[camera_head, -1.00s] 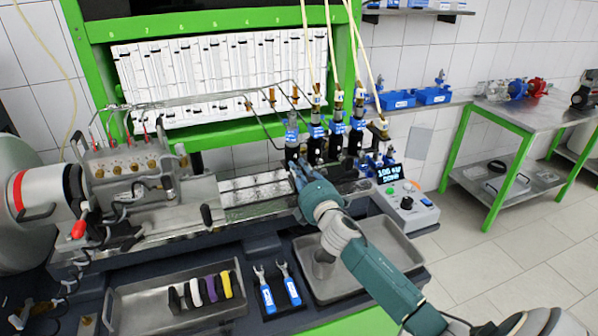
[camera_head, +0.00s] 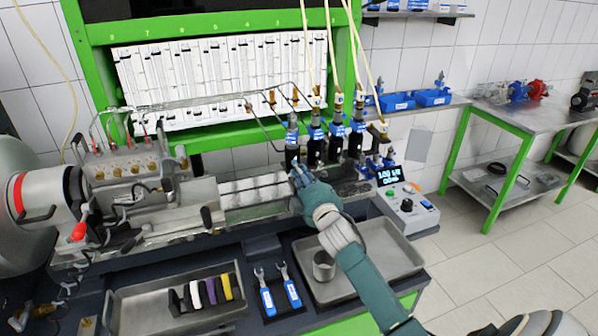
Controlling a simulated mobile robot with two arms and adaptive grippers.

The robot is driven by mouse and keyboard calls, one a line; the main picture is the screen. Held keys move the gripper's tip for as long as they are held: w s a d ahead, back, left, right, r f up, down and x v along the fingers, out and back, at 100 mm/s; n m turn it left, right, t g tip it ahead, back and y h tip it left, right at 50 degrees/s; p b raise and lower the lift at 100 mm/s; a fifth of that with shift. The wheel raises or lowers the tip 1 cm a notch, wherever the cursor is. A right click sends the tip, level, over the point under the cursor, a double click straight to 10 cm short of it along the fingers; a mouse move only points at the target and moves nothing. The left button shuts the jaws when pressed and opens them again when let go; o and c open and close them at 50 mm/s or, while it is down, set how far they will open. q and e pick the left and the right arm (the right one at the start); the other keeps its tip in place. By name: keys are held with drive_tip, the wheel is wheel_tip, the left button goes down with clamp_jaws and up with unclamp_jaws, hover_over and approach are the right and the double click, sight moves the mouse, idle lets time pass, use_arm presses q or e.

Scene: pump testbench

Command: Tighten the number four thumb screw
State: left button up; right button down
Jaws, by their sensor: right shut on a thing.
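My right gripper (camera_head: 298,174) reaches in from the lower right, at the rail in front of the base of the leftmost blue-and-black injector holder (camera_head: 292,142). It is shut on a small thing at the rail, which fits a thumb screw. The fingers and hand hide it, so its number and how tight it is cannot be read. More upright holders stand to the right, among them one (camera_head: 315,145) just right of it and another (camera_head: 336,140) further along. My left gripper is not in view.
A grey tray (camera_head: 405,262) with a metal cup (camera_head: 324,266) lies below my right arm. Two blue-handled wrenches (camera_head: 291,290) lie left of it, beside a tray (camera_head: 140,315) with coloured pieces. A control box (camera_head: 412,208) stands right. Metal lines run above the rail.

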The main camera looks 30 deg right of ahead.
drive_tip(key=shift+f+m, duration=0.2)
drive_tip(key=shift+m, duration=0.1)
drive_tip(key=c, duration=1.7)
unclamp_jaws()
drive_tip(key=shift+d, duration=0.1)
drive_tip(key=shift+o, duration=0.2)
drive_tip(key=shift+s+r, duration=0.1)
drive_tip(key=shift+s, duration=0.1)
drive_tip(key=v, duration=1.2)
